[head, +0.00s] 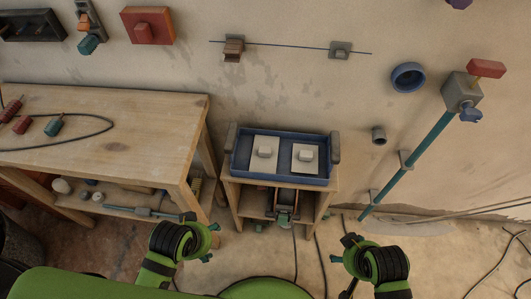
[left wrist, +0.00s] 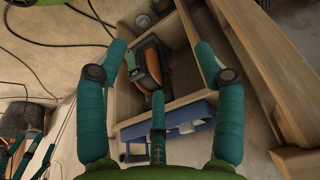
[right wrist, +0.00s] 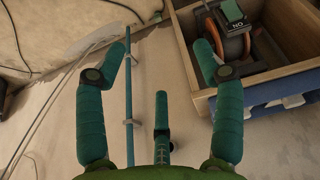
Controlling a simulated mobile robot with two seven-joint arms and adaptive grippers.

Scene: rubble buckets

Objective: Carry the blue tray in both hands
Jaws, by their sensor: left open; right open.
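The blue tray (head: 280,180) sits level on a small wooden cabinet. It has a grey handle at its left end (head: 231,137) and another at its right end (head: 335,148). Two white plates with pale blocks lie in it. My left gripper (head: 203,238) is open and empty, in front of the cabinet and left of it. Part of the blue tray also shows in the left wrist view (left wrist: 192,113). My right gripper (head: 343,262) is open and empty, in front and to the right. A blue strip of the tray shows in the right wrist view (right wrist: 268,90).
The small cabinet (head: 231,190) holds an orange and dark reel device (head: 283,204) on its open shelf. A wooden workbench (head: 120,125) stands close on the left. A teal pipe (head: 410,160) runs down the wall on the right. Cables lie on the floor.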

